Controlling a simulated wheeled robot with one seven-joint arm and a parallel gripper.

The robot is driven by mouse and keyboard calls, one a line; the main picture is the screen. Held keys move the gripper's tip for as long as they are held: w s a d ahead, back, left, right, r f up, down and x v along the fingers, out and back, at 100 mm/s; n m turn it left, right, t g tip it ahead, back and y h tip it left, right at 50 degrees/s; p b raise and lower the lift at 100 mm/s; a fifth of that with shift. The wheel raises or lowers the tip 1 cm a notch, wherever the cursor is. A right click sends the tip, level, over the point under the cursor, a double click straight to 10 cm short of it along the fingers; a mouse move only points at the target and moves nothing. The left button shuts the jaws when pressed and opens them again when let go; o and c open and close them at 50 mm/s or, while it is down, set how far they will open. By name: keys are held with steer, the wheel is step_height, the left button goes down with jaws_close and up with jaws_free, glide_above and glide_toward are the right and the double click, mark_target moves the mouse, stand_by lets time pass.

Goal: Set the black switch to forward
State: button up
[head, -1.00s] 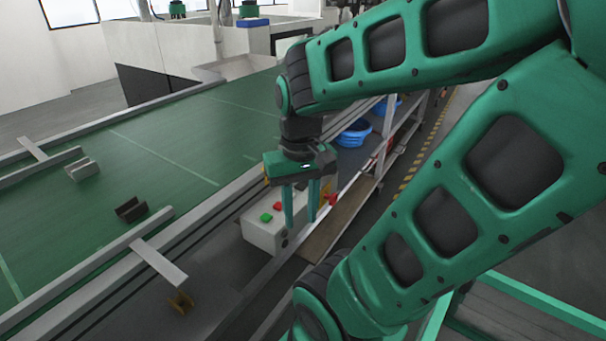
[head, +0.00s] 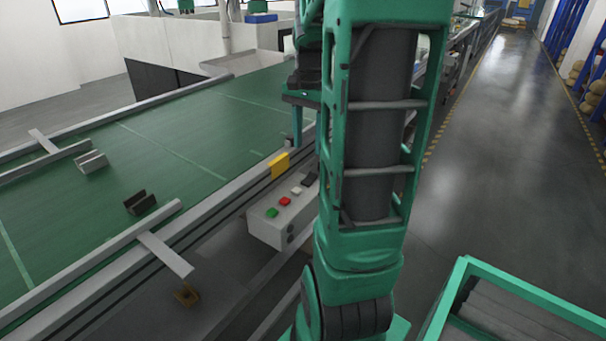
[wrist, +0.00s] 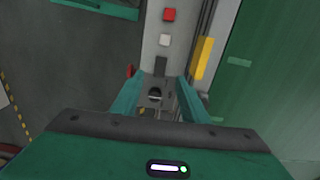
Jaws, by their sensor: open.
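The control box (head: 285,226) stands beside the conveyor, with a green button (head: 271,212), a red button (head: 285,201), a white button (head: 296,190) and a dark rectangular part (head: 309,180) in a row. In the wrist view, this dark part (wrist: 161,66) lies just ahead of my fingertips. A round black knob (wrist: 155,94) shows between my fingers; I cannot tell which of these two is the black switch or its setting. My gripper (wrist: 162,77) is open and empty, pointing down over the box. In the head view my arm hides most of it.
The green conveyor (head: 190,150) with metal rails runs along the left. A yellow block (head: 279,165) sits on its near rail beside the box. Two small brackets (head: 92,162) (head: 140,203) lie on the belt. The aisle floor (head: 490,150) at right is clear.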

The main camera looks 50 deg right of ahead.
mark_target(308, 179)
steer(key=f, duration=1)
steer(key=shift+w+d+f, duration=0.2)
steer(key=shift+d+f, duration=0.05)
steer(key=shift+f, duration=0.15)
